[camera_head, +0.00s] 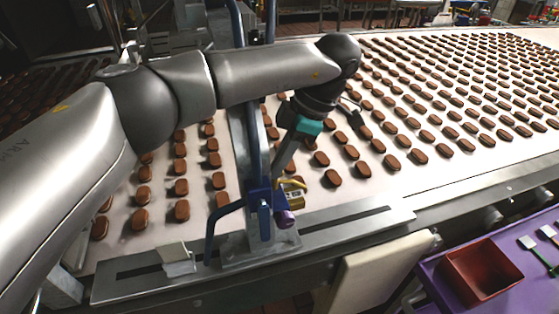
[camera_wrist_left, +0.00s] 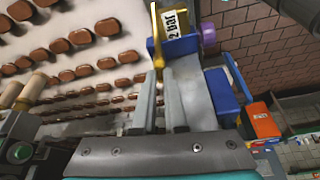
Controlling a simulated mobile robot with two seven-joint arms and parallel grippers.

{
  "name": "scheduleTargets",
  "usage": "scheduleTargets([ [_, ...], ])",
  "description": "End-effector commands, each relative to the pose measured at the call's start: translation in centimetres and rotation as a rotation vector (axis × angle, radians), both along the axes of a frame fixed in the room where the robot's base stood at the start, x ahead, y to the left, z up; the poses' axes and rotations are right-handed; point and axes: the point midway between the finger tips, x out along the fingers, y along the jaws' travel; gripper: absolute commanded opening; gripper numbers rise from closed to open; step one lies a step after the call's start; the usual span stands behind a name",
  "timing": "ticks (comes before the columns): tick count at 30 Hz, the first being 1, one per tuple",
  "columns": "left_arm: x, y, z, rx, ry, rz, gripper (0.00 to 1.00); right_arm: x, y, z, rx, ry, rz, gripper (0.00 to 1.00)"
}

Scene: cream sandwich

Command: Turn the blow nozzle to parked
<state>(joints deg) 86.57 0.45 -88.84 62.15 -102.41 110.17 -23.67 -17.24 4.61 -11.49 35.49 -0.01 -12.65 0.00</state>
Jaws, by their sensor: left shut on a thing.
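The blow nozzle unit is a blue block (camera_head: 262,199) with a purple knob (camera_head: 285,218) on a metal post at the conveyor's near edge. A yellow handle (camera_head: 291,183) sits on it beside a yellow-edged label (camera_head: 295,199). In the left wrist view the label (camera_wrist_left: 177,24) reads "2 bar" and the yellow handle (camera_wrist_left: 155,38) runs down to my fingertips. My left gripper (camera_head: 278,172) reaches down from above and is shut on the yellow handle; its fingers (camera_wrist_left: 163,72) partly hide the contact. My right gripper is not in view.
Brown cookies (camera_head: 333,178) lie in rows on the pale belt on both sides of the post. A slotted metal rail (camera_head: 345,224) runs along the front. A red bin (camera_head: 482,272) stands on a purple surface (camera_head: 440,285) at lower right.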

Motion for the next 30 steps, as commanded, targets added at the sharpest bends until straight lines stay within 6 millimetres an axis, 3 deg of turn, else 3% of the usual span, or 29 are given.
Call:
scheduleTargets([
  [16,0.05,-0.05,0.04,0.0,0.001,0.05,0.0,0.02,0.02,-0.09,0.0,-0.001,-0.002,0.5],
  [30,0.44,0.08,0.07,-0.001,0.001,0.416,0.0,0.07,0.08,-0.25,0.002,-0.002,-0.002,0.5],
])
